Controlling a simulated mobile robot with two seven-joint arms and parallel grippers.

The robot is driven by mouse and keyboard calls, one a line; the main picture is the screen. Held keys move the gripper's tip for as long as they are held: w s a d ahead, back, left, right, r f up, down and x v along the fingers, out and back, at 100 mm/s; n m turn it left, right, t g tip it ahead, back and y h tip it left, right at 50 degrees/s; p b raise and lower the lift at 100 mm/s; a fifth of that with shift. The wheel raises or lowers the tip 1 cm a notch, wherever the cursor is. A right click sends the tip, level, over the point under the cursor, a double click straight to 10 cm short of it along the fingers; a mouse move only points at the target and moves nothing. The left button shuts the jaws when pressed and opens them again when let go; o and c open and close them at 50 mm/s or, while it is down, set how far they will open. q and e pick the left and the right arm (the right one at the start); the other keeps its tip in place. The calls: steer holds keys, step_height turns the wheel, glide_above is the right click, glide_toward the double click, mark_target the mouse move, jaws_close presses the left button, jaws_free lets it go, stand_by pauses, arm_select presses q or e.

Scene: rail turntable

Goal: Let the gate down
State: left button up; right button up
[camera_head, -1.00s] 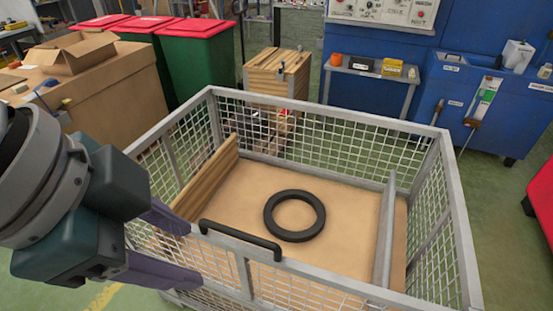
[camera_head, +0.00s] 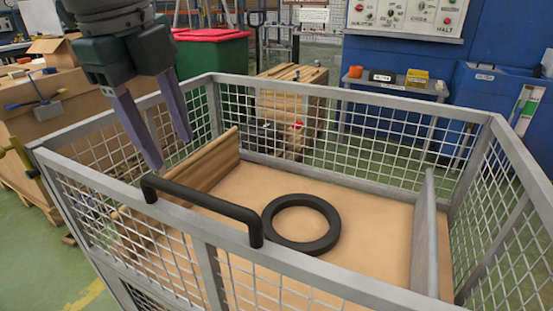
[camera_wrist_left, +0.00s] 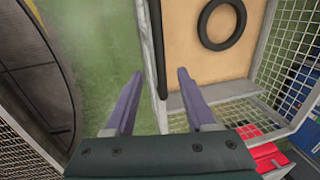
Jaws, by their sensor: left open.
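The gate is the near mesh side of a grey wire cage, with a black bar handle (camera_head: 200,202) along its top rail. It stands upright. The handle also shows in the left wrist view (camera_wrist_left: 157,50). My left gripper (camera_head: 172,155) is open and empty, pointing down above the left end of the handle. In the left wrist view its purple fingers (camera_wrist_left: 157,75) are spread on either side of the handle's line. I cannot tell how far above the handle they are. My right gripper is not in view.
Inside the cage a black ring (camera_head: 301,222) lies on the brown floor beside a wooden board (camera_head: 210,165) and a grey metal bar (camera_head: 424,235). A wooden crate (camera_head: 290,100) stands behind. Green floor (camera_head: 30,240) is clear at the left.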

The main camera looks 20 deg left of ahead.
mark_target(190, 192)
arm_select(q)
steer(key=f, duration=0.2)
steer(key=w+f+b, duration=0.1)
steer(key=f, duration=0.5)
steer(key=shift+w+f+b, duration=0.25)
steer(key=shift+b, duration=0.05)
jaws_close()
stand_by(1.0)
